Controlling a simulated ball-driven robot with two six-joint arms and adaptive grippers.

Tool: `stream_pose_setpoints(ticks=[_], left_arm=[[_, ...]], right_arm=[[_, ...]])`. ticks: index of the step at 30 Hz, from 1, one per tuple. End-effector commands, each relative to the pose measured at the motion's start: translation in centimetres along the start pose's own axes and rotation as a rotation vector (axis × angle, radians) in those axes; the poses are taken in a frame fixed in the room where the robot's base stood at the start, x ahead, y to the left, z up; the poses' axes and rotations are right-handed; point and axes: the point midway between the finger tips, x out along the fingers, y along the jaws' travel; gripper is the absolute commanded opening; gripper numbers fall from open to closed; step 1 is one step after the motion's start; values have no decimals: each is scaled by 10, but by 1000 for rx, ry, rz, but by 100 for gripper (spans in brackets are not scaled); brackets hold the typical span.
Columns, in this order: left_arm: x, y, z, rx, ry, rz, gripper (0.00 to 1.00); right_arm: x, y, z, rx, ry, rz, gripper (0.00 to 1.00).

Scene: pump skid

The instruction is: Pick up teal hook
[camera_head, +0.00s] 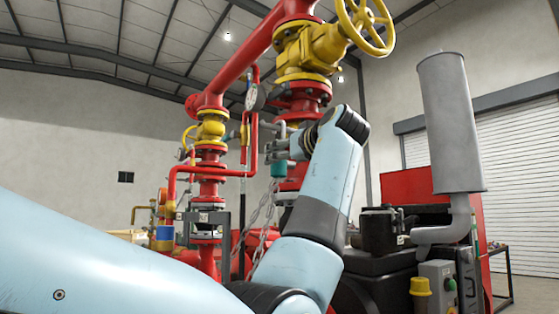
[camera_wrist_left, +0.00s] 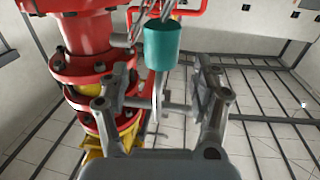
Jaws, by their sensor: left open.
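The teal hook's teal, cylinder-shaped body (camera_head: 279,168) hangs in front of the red pipework in the head view, near the chains. In the left wrist view the teal body (camera_wrist_left: 162,45) is upright at the top centre, with a thin grey metal piece below it. My left gripper (camera_wrist_left: 158,84) is open, its two fingers apart on either side of the picture's middle. The teal body appears just past the fingertips, between their lines; I see no grip on it. In the head view the left gripper (camera_head: 284,147) is beside it, partly hidden by my wrist. My right gripper is not in view.
Red flanged pipe (camera_wrist_left: 85,55) stands close to the left finger. Metal chains (camera_head: 262,220) hang below. A yellow valve with a handwheel (camera_head: 305,50) is above. A grey silencer (camera_head: 450,120) and engine stand at right.

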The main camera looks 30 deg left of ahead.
Motion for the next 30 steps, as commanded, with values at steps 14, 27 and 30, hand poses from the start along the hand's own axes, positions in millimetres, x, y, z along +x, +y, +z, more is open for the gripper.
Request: stream_pose_setpoints(ticks=[14,27,30], left_arm=[[30,0,0,0,0,0,62],[29,0,0,0,0,0,4],[29,0,-1,-1,1,0,0]], right_arm=[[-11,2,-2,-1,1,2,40],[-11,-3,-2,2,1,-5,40],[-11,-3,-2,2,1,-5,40]])
